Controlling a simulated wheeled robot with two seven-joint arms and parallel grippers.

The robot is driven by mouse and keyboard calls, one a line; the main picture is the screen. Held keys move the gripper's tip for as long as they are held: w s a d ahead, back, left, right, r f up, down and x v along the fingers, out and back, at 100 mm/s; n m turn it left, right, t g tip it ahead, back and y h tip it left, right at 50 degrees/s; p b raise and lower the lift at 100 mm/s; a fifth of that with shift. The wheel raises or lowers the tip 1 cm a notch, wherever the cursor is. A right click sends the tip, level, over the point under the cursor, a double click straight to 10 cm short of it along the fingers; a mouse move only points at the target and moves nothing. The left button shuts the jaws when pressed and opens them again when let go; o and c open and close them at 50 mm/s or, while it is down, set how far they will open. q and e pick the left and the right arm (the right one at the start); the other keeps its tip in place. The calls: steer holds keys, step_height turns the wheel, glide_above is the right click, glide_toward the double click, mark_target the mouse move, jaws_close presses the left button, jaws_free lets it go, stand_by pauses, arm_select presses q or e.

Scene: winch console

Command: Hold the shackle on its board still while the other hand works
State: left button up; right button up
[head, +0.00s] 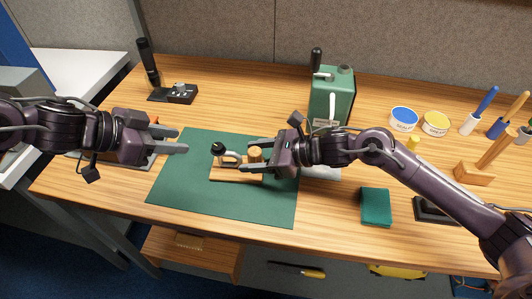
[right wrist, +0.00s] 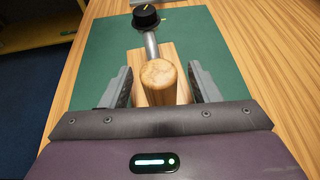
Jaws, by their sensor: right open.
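The shackle (head: 231,160) is a grey metal piece with a black knob (head: 218,148) at its left end. It sits on a small wooden board (head: 228,175), which lies on a green mat. A round wooden post (head: 255,155) stands at the board's right part. My right gripper (head: 246,155) is open, with one finger on each side of the post. The right wrist view shows the post (right wrist: 158,80) between the fingers, with gaps on both sides. My left gripper (head: 185,141) is open and empty, left of the board and apart from it.
The green mat (head: 185,190) is clear in front of the board. A green canister (head: 332,95) stands behind. A black device (head: 182,94) is at the back left. Blue and yellow tubs (head: 404,118), brushes and a green pad (head: 376,206) are to the right.

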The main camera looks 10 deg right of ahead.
jaws_close()
stand_by(0.4)
stand_by(0.4)
arm_select(q)
steer(key=shift+o, duration=0.2)
